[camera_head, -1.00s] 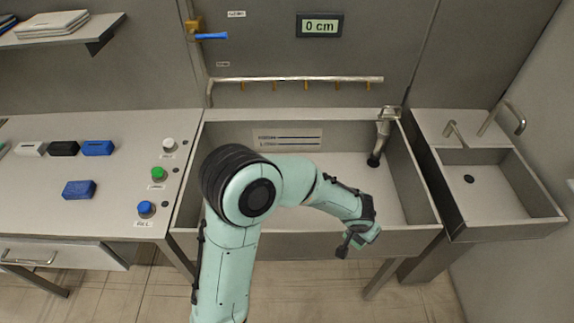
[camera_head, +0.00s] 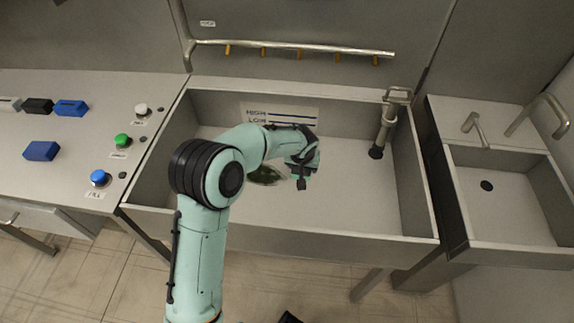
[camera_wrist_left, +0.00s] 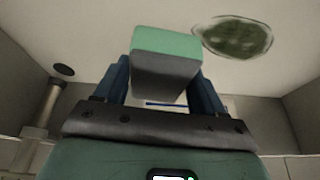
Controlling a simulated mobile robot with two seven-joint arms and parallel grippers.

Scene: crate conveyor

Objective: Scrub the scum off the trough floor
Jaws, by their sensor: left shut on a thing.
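The trough (camera_head: 375,215) is a grey metal basin, and its floor looks dry where it shows. A dark green scum patch (camera_head: 264,175) lies on the floor, partly hidden by my left arm. It shows whole in the left wrist view (camera_wrist_left: 236,37). My left gripper (camera_head: 302,180) is over the trough floor, just right of the patch. It is shut on a green and grey scrubbing block (camera_wrist_left: 166,55), seen between its fingers in the wrist view. The block appears beside the patch, not over it; I cannot tell whether it touches the floor.
A drain pipe with a handle (camera_head: 385,125) stands in the trough's back right corner. A small sink (camera_head: 510,200) is at the right. On the left counter are white, green and blue buttons (camera_head: 100,177) and blue blocks (camera_head: 42,151). A pipe with yellow nozzles (camera_head: 290,46) runs behind.

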